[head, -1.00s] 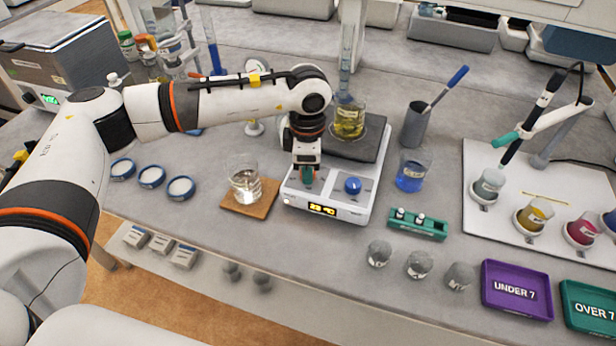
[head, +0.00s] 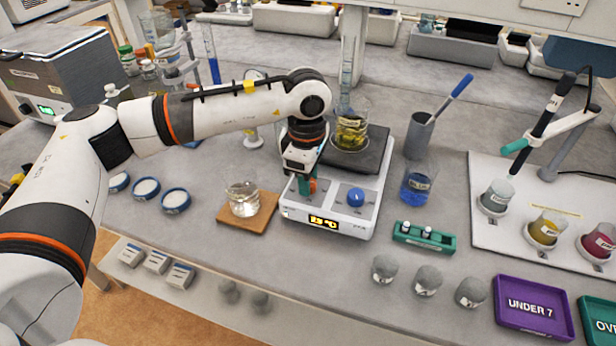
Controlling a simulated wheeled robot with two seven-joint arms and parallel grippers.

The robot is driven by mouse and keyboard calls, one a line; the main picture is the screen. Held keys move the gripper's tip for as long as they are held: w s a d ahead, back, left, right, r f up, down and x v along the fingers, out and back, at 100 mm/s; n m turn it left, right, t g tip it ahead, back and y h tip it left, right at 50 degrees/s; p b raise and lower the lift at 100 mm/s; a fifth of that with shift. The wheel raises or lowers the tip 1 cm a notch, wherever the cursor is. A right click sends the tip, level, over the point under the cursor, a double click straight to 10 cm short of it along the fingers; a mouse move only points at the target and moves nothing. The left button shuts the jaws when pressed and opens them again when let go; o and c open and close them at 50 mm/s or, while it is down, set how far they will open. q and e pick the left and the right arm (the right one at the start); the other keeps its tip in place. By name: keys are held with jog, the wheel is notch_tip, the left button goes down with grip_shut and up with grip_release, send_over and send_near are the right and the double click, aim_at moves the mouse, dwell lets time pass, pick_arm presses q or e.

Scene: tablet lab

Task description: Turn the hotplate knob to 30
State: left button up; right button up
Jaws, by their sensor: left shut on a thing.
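The white hotplate (head: 352,222) stands on the bench near the middle of the head view. Its dark top plate (head: 371,160) carries a beaker of yellow liquid (head: 351,131). The front panel has a blue knob (head: 355,197) on the right and an orange-red knob (head: 313,185) on the left. My left gripper (head: 306,187) points down over the left knob and is shut on it, hiding most of it. The lit display (head: 323,222) shows yellow digits too small to read surely. My right gripper is not in view.
A clear beaker on a wooden tile (head: 229,225) stands close left of the hotplate. A beaker of blue liquid (head: 417,183), a grey cup (head: 420,137) and a green vial rack (head: 425,237) stand to the right. The bench front edge is near.

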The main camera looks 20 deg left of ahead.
pick_arm(q)
jog(key=shift+r, duration=0.1)
jog(key=o, duration=1)
jog(key=r, duration=0.4)
jog(key=r+b, duration=0.1)
jog(key=r, duration=0.3)
jog(key=r+b, duration=0.1)
jog(key=r, duration=0.3)
jog(key=shift+s, duration=0.25)
